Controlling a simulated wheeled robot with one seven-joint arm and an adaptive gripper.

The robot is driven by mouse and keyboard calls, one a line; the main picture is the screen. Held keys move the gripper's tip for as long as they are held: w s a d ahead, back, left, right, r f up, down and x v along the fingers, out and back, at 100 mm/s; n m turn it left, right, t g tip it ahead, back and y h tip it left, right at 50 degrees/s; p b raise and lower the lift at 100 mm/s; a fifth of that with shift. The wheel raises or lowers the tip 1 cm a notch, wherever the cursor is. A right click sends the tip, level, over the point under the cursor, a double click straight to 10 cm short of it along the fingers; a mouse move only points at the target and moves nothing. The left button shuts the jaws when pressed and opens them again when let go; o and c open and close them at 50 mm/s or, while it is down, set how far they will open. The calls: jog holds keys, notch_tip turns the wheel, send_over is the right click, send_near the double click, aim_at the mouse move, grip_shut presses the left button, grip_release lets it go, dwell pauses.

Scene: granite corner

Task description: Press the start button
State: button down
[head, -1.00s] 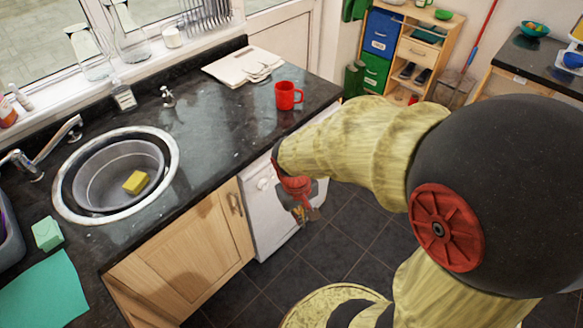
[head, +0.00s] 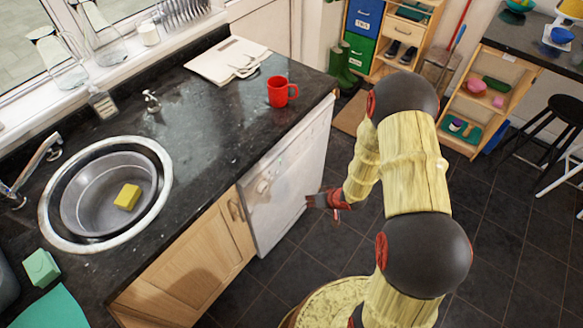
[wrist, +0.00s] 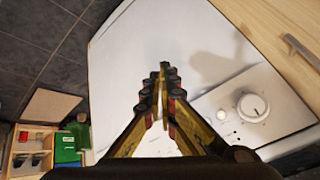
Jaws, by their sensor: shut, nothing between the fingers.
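A white appliance (head: 288,188) stands under the dark counter, and its front also fills much of the wrist view (wrist: 215,55). Its control panel has a round dial (wrist: 253,107) with a small round button (wrist: 221,114) beside it. Another small round mark (wrist: 233,136) sits below; I cannot tell which is the start button. My gripper (head: 312,201) is in front of the appliance's white front, shut and empty. In the wrist view, my gripper's fingertips (wrist: 163,78) are together, left of the dial and button. The head view does not show whether they touch the front.
A red mug (head: 279,91) stands on the counter (head: 200,125) above the appliance. A sink (head: 160,165) with a yellow sponge (head: 127,197) is at left. A wooden cabinet (head: 195,262) adjoins the appliance. Dark tiled floor (head: 495,225) is open at right; shelves stand behind.

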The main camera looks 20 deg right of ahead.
aim_at(277, 173)
jog(key=shift+m+t+y, duration=0.5)
jog(key=shift+t+y, duration=0.1)
jog(key=shift+t, duration=0.2)
jog(key=w+a+r, duration=0.2)
jog(key=w+r, duration=0.1)
jog(key=shift+a, duration=0.1)
jog(key=w+a+b, duration=0.1)
jog(key=w+a, duration=0.4)
jog(key=w, duration=0.2)
jog(key=shift+b, duration=0.4)
jog(key=shift+a, duration=0.1)
dwell(0.7)
jog(key=shift+w+a, duration=0.2)
jog(key=shift+w, duration=0.15)
